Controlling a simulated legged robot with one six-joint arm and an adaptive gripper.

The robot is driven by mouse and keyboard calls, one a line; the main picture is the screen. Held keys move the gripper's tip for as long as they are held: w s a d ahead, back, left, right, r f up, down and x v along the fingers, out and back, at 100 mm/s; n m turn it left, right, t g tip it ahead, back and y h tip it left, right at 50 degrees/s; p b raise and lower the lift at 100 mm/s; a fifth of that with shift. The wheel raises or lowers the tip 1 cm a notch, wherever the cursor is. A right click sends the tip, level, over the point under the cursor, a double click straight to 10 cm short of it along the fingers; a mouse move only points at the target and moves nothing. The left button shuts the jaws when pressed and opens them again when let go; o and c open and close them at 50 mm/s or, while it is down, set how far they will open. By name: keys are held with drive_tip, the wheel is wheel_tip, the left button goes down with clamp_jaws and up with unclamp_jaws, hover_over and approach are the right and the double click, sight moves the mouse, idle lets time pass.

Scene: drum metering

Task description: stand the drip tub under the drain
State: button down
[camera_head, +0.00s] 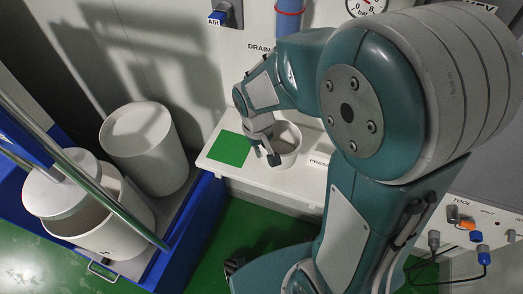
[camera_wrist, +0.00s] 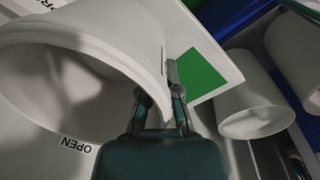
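The drip tub (camera_head: 287,146) is a white, open-topped tub at the white shelf (camera_head: 300,183), right of a green square (camera_head: 231,149). It looks roughly upright; whether it touches the shelf is unclear. My gripper (camera_head: 268,147) is at its left rim. In the wrist view the tub (camera_wrist: 155,45) fills the left side. My gripper (camera_wrist: 160,98) straddles its wall there, one finger inside and one outside, and looks shut on it. The blue drain pipe (camera_head: 289,18) comes down behind my arm near the DRAIN label (camera_head: 259,48); its lower end is hidden.
A gauge (camera_head: 366,5) and an AIR fitting (camera_head: 219,17) are on the wall. A tool panel (camera_head: 475,222) with connectors stands at right.

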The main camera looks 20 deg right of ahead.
drive_tip(key=w+f, duration=0.1)
drive_tip(key=w+d+f, duration=0.1)
drive_tip(key=f, duration=0.1)
drive_tip(key=w+f, duration=0.1)
drive_tip(key=w, duration=0.1)
drive_tip(key=shift+d+f, duration=0.3)
drive_tip(key=shift+f, duration=0.1)
drive_tip(key=shift+w+a+f, duration=0.15)
drive_tip(key=shift+w+f, duration=0.45)
drive_tip(key=shift+f, duration=0.05)
drive_tip(key=shift+d+f, duration=0.15)
drive_tip(key=shift+f, duration=0.65)
drive_tip(key=shift+d+f, duration=0.15)
drive_tip(key=shift+f, duration=0.6)
drive_tip(key=c, duration=1.2)
unclamp_jaws()
drive_tip(key=shift+a+f, duration=0.1)
drive_tip(key=o, duration=0.4)
